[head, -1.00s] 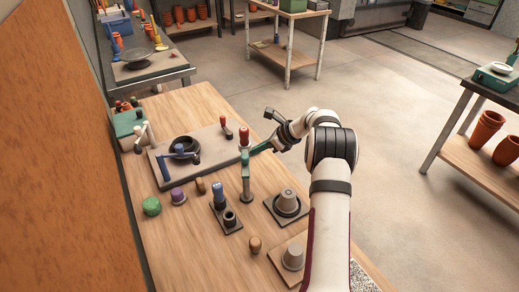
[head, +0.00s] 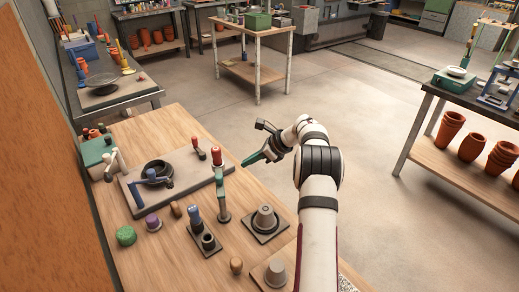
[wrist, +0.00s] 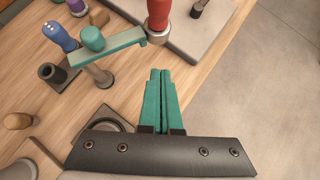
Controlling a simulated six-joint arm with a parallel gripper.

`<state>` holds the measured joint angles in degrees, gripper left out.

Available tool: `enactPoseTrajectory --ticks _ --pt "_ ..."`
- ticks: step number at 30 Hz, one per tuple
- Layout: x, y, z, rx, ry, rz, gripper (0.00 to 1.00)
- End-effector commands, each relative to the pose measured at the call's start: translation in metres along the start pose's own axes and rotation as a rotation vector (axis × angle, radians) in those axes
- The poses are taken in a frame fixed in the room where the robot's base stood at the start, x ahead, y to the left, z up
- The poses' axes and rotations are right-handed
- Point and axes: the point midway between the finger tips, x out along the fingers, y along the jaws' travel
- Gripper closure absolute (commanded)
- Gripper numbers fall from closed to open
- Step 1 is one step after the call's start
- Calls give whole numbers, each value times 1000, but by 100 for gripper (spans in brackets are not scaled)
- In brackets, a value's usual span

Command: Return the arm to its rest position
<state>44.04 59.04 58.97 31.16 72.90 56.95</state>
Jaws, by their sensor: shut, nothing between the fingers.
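My gripper (head: 246,162) is shut and empty, held in the air at the right side of the wooden workbench (head: 170,122). In the wrist view its two green fingers (wrist: 160,76) lie side by side with nothing between them. My white arm reaches up from the bottom of the head view.
A grey board (head: 180,184) with a dark ring and blue crank lies on the bench. Open floor lies right of the bench. A shelf table (head: 455,160) with terracotta pots stands far right.

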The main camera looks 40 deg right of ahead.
Motion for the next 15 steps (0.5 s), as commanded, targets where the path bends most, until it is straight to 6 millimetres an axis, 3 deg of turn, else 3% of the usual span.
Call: enactPoseTrajectory --ticks 3,6,10,15 --pt "-33 -13 2 0 0 -4 100" --pt "-54 -21 4 0 1 -3 100" --pt "-68 -26 5 1 1 -1 100" --pt "-72 -25 8 -7 4 3 100"
